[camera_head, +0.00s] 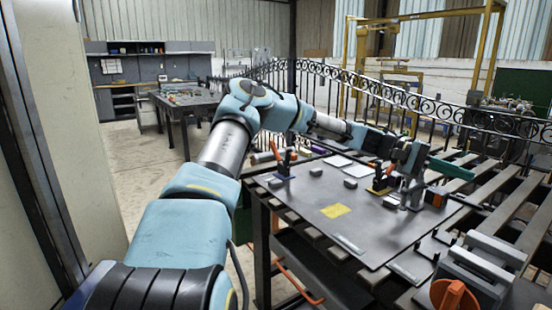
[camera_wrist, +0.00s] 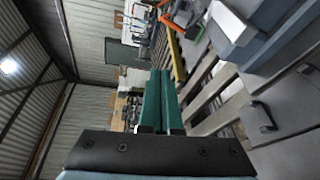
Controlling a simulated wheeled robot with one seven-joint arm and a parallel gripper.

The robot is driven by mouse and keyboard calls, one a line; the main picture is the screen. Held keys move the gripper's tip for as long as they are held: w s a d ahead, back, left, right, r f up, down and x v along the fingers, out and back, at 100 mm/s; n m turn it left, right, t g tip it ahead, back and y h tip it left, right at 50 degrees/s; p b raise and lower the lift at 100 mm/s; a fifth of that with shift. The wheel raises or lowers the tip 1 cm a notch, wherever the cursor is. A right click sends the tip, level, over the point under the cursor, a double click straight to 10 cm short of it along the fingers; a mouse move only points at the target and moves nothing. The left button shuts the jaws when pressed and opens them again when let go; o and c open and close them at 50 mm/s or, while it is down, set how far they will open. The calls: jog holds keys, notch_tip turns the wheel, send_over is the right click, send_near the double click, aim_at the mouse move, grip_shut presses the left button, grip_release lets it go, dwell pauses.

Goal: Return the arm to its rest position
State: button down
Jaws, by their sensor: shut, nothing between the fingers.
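My arm reaches from the lower left of the head view out over a dark metal worktable (camera_head: 300,205). My gripper (camera_head: 470,175) is at the far right end of the arm, above the table's right side, with its green fingers pointing right. In the wrist view, my gripper (camera_wrist: 160,73) shows its two green fingers side by side and closed together, with nothing held. The arm is stretched out, not folded in.
Clamps with orange handles (camera_head: 277,155), small blocks and a yellow patch (camera_head: 335,211) are on the table. A black scrolled gate (camera_head: 350,85) stands behind. Slatted beams (camera_head: 520,205) lie to the right. A wall panel (camera_head: 75,110) stands close on the left.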

jog(key=a+f+t+y, duration=0.2)
jog(key=a+f, duration=0.3)
jog(key=a, duration=0.1)
jog(key=s+a+f+t+y+b, duration=0.1)
jog(key=a+f+t+y, duration=0.1)
jog(key=a+f, duration=0.3)
jog(key=a+f+n+t+y+b, duration=0.1)
jog(key=a+f+t+y, duration=0.1)
jog(key=a+f, duration=0.4)
jog(key=shift+s+a+y, duration=0.2)
jog(key=shift+a+y, duration=0.2)
jog(key=shift+a, duration=0.05)
jog(key=shift+s+a+y, duration=0.2)
jog(key=shift+a+y, duration=0.2)
jog(key=shift+a, duration=0.05)
jog(key=s+a+n+t+y+b, duration=0.1)
jog(key=s+a+n+t+y, duration=0.1)
jog(key=a, duration=1.3)
jog(key=s+a+r+n+t+y+b, duration=0.1)
jog(key=s+a+t+y, duration=0.1)
jog(key=a, duration=1.3)
jog(key=shift+a+r+n+t+y+b, duration=0.25)
jog(key=shift+a+n+t+y+b, duration=0.2)
jog(key=shift+t, duration=0.55)
